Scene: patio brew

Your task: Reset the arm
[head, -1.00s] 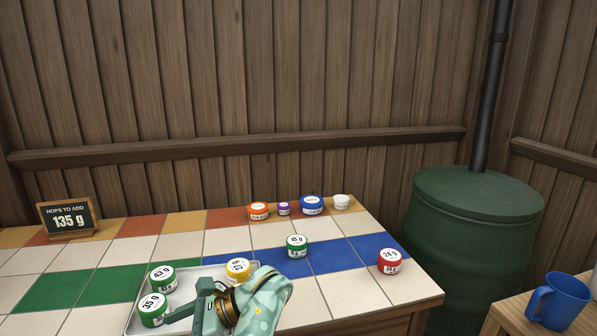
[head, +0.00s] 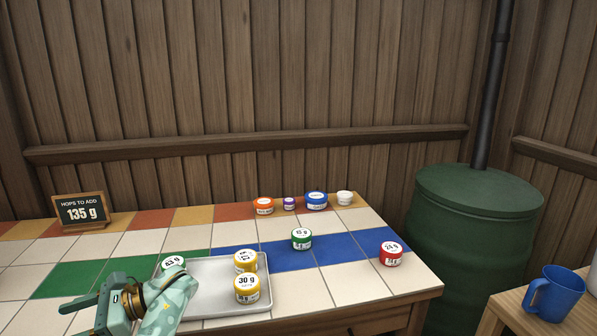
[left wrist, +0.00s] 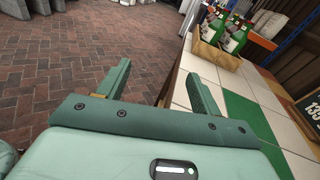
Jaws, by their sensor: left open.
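My left gripper (head: 96,312) is at the lower left of the head view, left of the metal tray and in front of the tiled table. In the left wrist view my left gripper (left wrist: 160,88) shows its two fingers apart with nothing between them, over the table's edge and the brick floor. My left forearm covers the tray's left part. My right gripper is in neither view.
A green tub (head: 301,239) and a red tub (head: 391,254) stand to the right. A bottle crate (left wrist: 217,47) stands on the table.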

